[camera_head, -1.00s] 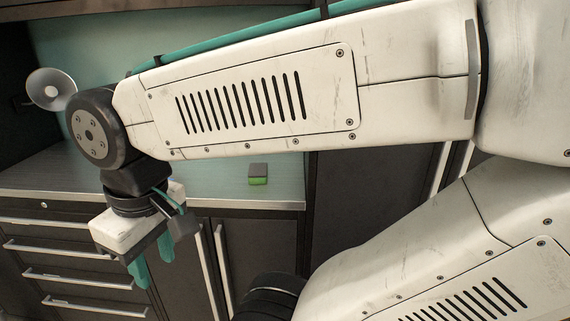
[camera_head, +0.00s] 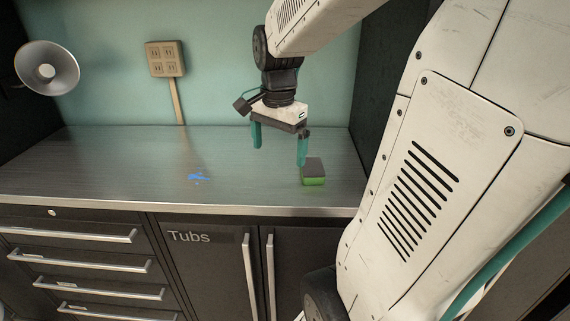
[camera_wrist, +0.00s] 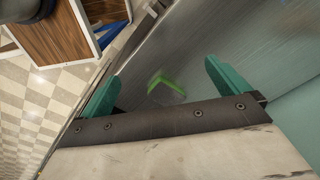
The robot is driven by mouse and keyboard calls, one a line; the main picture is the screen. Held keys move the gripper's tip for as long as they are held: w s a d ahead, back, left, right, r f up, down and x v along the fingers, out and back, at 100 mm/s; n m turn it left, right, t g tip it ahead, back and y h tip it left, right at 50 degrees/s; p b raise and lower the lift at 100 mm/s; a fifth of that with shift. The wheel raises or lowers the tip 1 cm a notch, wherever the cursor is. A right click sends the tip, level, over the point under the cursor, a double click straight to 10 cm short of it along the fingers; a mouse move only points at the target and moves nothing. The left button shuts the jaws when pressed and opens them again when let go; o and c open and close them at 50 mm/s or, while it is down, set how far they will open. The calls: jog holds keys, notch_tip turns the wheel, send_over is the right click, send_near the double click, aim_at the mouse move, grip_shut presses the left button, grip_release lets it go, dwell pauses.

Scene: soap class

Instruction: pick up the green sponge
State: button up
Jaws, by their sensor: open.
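The green sponge (camera_head: 313,173) lies on the metal countertop near its front edge. It has a dark grey top and a bright green lower part. My gripper (camera_head: 280,156) is open and empty above the counter, with its teal fingers pointing down. In the head view its right fingertip is just above and beside the sponge's left back corner; I cannot tell whether they touch. In the wrist view the sponge (camera_wrist: 163,79) shows as a green-edged shape between the two fingers of my gripper (camera_wrist: 161,75), beyond the palm.
The countertop (camera_head: 110,165) is mostly clear, with a blue mark (camera_head: 198,177) left of the sponge. A lamp (camera_head: 47,68) is at the far left and an outlet box (camera_head: 165,58) is on the back wall. A dark side panel (camera_head: 375,85) bounds the counter on the right.

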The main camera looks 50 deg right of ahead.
aim_at(312, 166)
jog(key=d+f+m, duration=0.1)
jog(key=d+m, duration=0.2)
jog(key=d, duration=0.2)
jog(key=d+f+m, duration=0.2)
jog(key=d+m, duration=0.1)
jog(key=d, duration=0.1)
jog(key=w+d+f+m, duration=0.1)
jog(key=d+f+m, duration=0.1)
jog(key=d+m, duration=0.2)
jog(key=shift+d+f, duration=0.2)
jog(key=shift+d, duration=0.6)
notch_tip(312, 166, down, 8)
jog(key=shift+s+a+r, duration=0.1)
jog(key=shift+s+r, duration=0.05)
jog(key=c, duration=0.8)
